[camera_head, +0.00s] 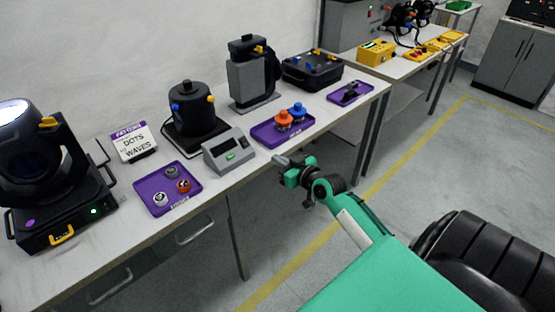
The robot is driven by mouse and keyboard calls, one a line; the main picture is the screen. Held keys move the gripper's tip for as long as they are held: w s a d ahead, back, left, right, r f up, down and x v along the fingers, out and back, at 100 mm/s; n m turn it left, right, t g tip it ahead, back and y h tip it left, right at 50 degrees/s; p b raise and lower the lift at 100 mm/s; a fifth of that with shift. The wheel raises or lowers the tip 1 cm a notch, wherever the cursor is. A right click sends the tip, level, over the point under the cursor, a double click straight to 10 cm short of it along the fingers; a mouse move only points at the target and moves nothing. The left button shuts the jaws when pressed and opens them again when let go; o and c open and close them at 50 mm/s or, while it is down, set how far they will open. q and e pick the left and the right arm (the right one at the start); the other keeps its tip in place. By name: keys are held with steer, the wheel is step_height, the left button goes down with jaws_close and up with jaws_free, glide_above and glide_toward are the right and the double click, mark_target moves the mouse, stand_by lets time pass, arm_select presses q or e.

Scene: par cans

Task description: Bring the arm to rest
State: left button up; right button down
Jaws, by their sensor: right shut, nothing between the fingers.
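My right arm is green and reaches in from the lower right. Its gripper (280,160) is shut and empty, at the front edge of the long grey table (130,222), close to the purple tray with orange and blue knobs. I cannot tell the exact gap between the fingertips and the table edge. My left gripper does not show.
On the table stand a purple tray (148,197) with small parts, a grey display box (229,151), a purple tray (265,130) with knobs, a black can (192,110) and a moving-head lamp (45,160). The floor (440,165) right of the table is clear.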

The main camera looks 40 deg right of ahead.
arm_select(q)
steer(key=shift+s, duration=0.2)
